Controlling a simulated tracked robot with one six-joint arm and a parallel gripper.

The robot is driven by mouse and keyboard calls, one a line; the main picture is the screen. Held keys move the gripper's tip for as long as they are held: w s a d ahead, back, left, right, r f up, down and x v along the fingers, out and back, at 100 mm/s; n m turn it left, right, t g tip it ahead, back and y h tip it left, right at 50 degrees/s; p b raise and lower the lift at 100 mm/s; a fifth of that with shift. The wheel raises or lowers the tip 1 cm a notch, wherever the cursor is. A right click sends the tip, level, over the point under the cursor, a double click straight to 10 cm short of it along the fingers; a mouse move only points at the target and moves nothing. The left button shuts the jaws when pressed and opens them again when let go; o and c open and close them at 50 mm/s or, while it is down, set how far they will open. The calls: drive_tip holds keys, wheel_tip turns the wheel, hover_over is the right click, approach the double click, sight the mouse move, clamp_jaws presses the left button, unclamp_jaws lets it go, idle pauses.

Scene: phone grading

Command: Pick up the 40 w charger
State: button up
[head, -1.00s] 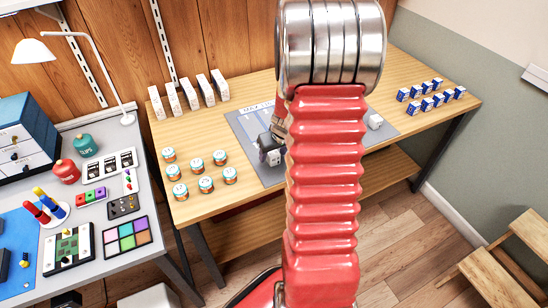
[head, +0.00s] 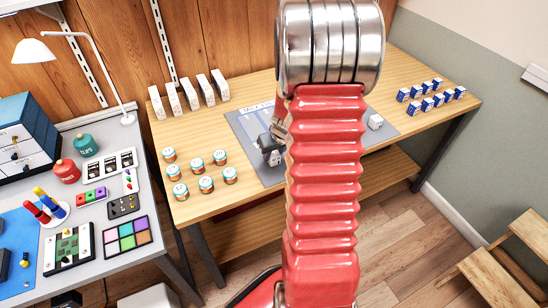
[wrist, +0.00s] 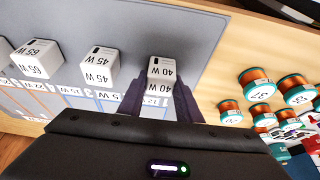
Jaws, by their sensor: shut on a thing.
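The 40 W charger (wrist: 161,71) is a small white block with black lettering, between the two dark fingers of my gripper (wrist: 160,92) in the wrist view. The fingers are shut on it, one on each side. In the head view my gripper (head: 268,143) is over the grey mat (head: 245,125), left of my red arm, with the white charger (head: 274,158) at its tips. I cannot tell whether the charger still touches the mat.
A 45 W block (wrist: 99,67) and a 65 W block (wrist: 38,58) stand beside it on the mat. White boxes (head: 190,95) line the back; blue boxes (head: 427,104) stand at right.

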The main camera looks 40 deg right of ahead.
sight(273, 153)
drive_tip(key=c, duration=0.4)
drive_tip(key=shift+c, duration=0.2)
wheel_tip(273, 153, up, 10)
idle(0.4)
idle(0.5)
